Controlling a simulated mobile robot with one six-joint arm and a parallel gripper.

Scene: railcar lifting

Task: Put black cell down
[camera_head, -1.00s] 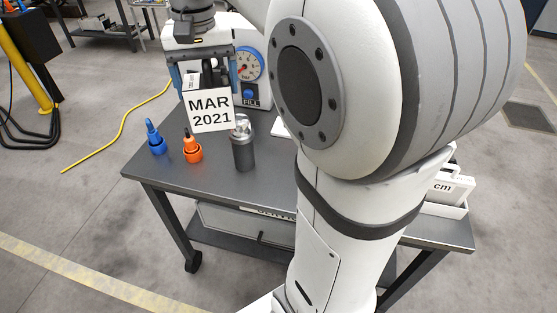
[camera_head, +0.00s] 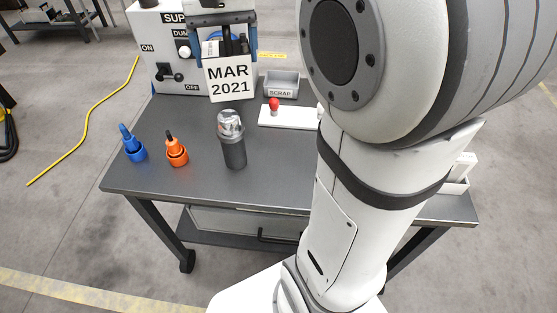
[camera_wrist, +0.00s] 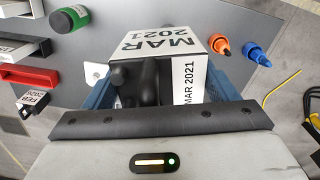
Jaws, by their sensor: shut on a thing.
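My gripper (camera_head: 229,52) is shut on a black thing (camera_head: 229,42) with white faces marked MAR 2021 (camera_head: 230,78); I take this to be the black cell. It hangs above the table, in front of the supply box, apart from the tabletop as far as I can tell. In the wrist view the black body (camera_wrist: 146,82) sits between my blue fingers, with white printed faces (camera_wrist: 165,42) on two sides. Its far side is hidden.
Behind are the supply box (camera_head: 165,50), a SCRAP tray (camera_head: 281,88) and a white plate with a red knob (camera_head: 290,117). Bare tabletop lies between them.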

